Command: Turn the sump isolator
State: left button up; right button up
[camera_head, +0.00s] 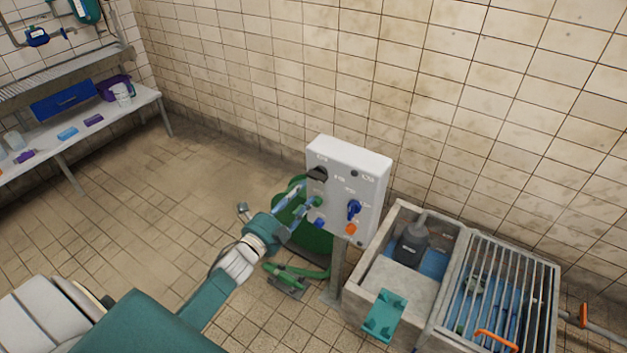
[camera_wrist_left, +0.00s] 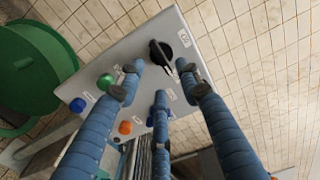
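A light grey control box (camera_head: 367,191) stands on a post in front of the tiled wall. A black rotary knob (camera_head: 318,173) is at its upper left; it also shows in the left wrist view (camera_wrist_left: 160,54). The box labels are too small to read, so I cannot tell which control is the sump isolator. My left gripper (camera_head: 307,194) is at the left side of the box face. In the left wrist view its blue fingers (camera_wrist_left: 159,72) are spread, with the tips on either side of the black knob's lower end; contact is not clear. My right gripper is out of view.
The box also has a green button (camera_wrist_left: 105,81), a blue button (camera_wrist_left: 77,105), an orange button (camera_wrist_left: 125,127) and a blue knob (camera_head: 354,209). A green round object (camera_head: 309,237) is behind my gripper. A concrete sump with a metal grate (camera_head: 510,265) lies right.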

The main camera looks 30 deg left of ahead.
aim_at(318, 175)
pick_arm(q)
jog(key=w, duration=0.7)
jog(key=shift+w+d, duration=0.2)
jog(key=shift+w, duration=0.05)
jog(key=shift+f, duration=0.1)
grip_shut()
